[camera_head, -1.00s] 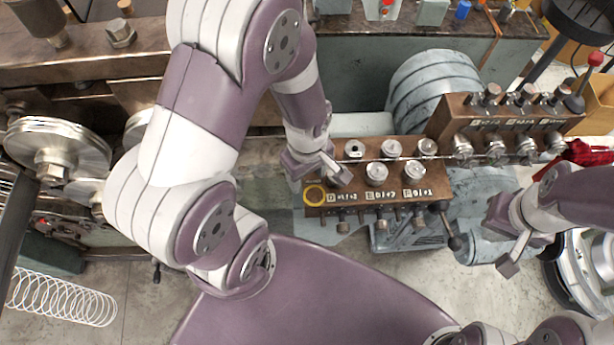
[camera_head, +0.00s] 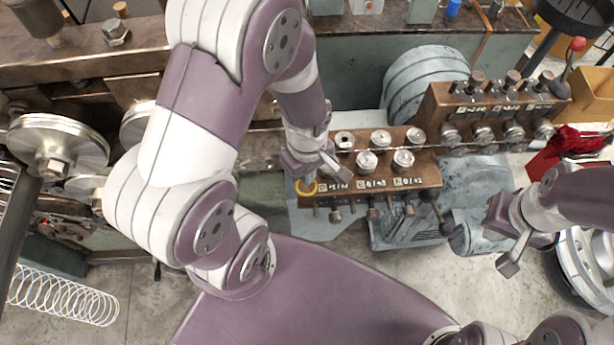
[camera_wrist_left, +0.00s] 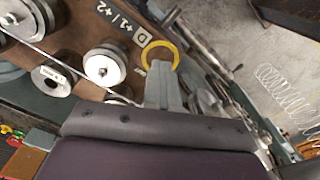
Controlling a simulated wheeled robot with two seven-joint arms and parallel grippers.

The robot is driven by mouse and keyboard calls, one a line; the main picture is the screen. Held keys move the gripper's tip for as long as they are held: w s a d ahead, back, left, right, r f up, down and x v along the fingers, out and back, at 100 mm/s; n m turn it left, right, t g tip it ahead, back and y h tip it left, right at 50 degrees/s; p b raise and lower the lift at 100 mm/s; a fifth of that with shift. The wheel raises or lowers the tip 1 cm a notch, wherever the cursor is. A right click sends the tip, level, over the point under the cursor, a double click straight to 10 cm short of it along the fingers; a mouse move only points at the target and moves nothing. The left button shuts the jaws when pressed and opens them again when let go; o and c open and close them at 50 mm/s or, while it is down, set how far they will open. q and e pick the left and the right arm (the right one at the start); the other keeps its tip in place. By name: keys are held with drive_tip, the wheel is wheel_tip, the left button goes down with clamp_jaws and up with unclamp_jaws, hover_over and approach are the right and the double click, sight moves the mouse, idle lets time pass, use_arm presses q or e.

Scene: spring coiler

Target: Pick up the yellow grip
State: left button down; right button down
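The yellow grip (camera_head: 307,190) is a small yellow ring at the left end of the brown knob block, beside a label with a D. My left gripper (camera_head: 317,170) is just above it, with its fingers apart, and hides part of the ring in the head view. In the left wrist view the yellow grip (camera_wrist_left: 177,56) shows right beyond the tip of a grey finger (camera_wrist_left: 163,88); I cannot tell whether they touch. My right gripper (camera_head: 502,238) is open and empty at the right, over the floor side.
The brown block (camera_head: 430,175) carries several metal knobs, with small levers along its front. A second knob block (camera_head: 440,105) stands behind it to the right. Metal rollers (camera_head: 60,145) are at the left. A white coil spring (camera_head: 65,297) is at the lower left.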

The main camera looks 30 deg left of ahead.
use_arm(q)
drive_tip(key=shift+w+a, duration=0.1)
drive_tip(key=shift+a, duration=0.2)
drive_tip(key=shift+d, duration=0.3)
drive_tip(key=c, duration=1.9)
unclamp_jaws()
drive_tip(key=o, duration=1.1)
drive_tip(key=shift+a, duration=0.2)
drive_tip(key=shift+o, duration=0.4)
drive_tip(key=shift+d, duration=0.1)
drive_tip(key=shift+r, duration=0.1)
